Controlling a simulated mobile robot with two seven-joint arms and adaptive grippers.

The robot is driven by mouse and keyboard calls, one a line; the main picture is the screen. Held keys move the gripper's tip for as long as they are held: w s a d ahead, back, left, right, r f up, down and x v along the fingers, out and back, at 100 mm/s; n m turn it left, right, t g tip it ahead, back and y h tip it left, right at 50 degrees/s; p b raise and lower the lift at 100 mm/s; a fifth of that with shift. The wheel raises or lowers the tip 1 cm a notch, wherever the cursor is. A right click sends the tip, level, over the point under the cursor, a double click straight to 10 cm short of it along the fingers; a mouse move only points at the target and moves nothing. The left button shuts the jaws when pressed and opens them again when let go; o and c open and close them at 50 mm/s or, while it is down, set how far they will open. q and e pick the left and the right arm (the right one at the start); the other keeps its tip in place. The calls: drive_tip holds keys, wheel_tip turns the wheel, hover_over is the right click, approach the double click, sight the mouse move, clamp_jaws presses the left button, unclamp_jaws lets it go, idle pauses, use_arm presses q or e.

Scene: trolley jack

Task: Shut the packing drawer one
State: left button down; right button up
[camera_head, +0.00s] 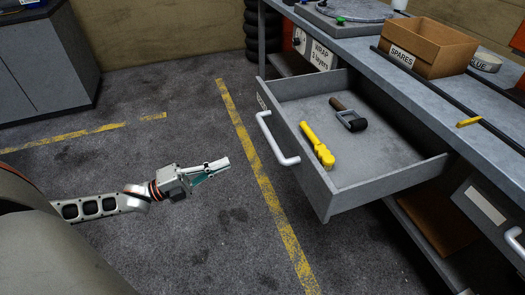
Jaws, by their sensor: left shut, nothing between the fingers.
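The packing drawer (314,170) is pulled far out from under the grey workbench, at the middle right of the head view. A white bar handle (277,139) is on its front. Inside lie a yellow tool (317,145) and a dark tool with a brown handle (349,116). My left gripper (225,164) is shut and empty. It is over the floor, to the left of the drawer front and apart from the handle. My right gripper is not in view.
The workbench top (435,97) carries an open cardboard box (428,50) marked SPARES. A second, grey drawer (488,215) with a label shows at the lower right. Tyres (252,30) are stacked at the back. The floor left of the drawer is clear, with yellow lines.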

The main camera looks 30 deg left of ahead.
use_arm(q)
drive_tip(key=b+x, duration=0.1)
drive_tip(key=x, duration=1.1)
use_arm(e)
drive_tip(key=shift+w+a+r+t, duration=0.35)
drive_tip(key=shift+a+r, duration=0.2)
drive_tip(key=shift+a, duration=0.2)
